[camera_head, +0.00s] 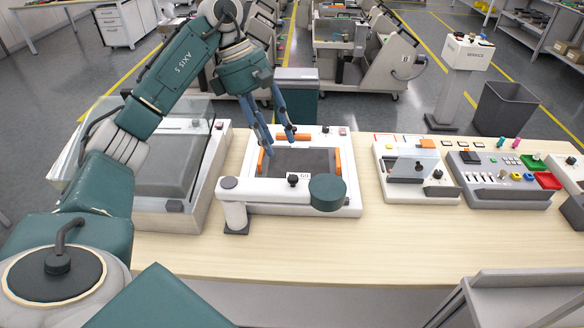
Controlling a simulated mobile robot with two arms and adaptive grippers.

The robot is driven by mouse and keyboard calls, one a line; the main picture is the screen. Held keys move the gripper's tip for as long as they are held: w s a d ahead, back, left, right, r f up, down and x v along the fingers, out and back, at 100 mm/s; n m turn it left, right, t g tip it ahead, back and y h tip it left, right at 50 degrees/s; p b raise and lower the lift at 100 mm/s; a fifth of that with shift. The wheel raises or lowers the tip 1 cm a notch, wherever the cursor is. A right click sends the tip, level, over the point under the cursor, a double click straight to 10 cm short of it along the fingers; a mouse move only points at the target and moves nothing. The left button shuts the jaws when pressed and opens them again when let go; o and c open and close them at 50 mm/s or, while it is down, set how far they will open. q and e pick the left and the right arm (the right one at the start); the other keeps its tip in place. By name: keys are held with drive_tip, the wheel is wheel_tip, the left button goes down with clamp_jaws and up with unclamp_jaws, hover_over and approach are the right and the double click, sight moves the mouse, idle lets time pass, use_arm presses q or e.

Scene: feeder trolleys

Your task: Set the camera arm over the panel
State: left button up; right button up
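The camera arm (265,194) is a white swing arm on a post at the front left of a white fixture (347,203). It reaches right along the fixture's front edge and ends in a round dark green head (327,192). A small black knob (293,180) stands on it. The head is over the fixture's front right part, beside the panel. The dark grey panel (312,160) lies in the fixture between orange clamps. My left gripper (280,145), with blue fingers apart and empty, points down above the panel's back left, behind the camera arm. My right gripper is out of view.
A clear-lidded machine (207,165) stands left of the fixture. To the right are a small white box (385,152) with a clear cover and a grey control console (480,192) with coloured buttons. The table's front strip (390,245) is bare. Feeder trolleys (345,45) stand behind.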

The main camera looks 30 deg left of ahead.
sight(292, 178)
use_arm(q)
drive_tip(key=p+x, duration=0.1)
drive_tip(key=x, duration=0.7)
drive_tip(key=shift+d+f+p, duration=0.25)
drive_tip(key=shift+f+p, duration=0.05)
drive_tip(key=shift+p, duration=0.1)
drive_tip(key=shift+w+d+f, duration=0.1)
drive_tip(key=shift+d+f, duration=0.1)
drive_tip(key=shift+f, duration=0.35)
clamp_jaws()
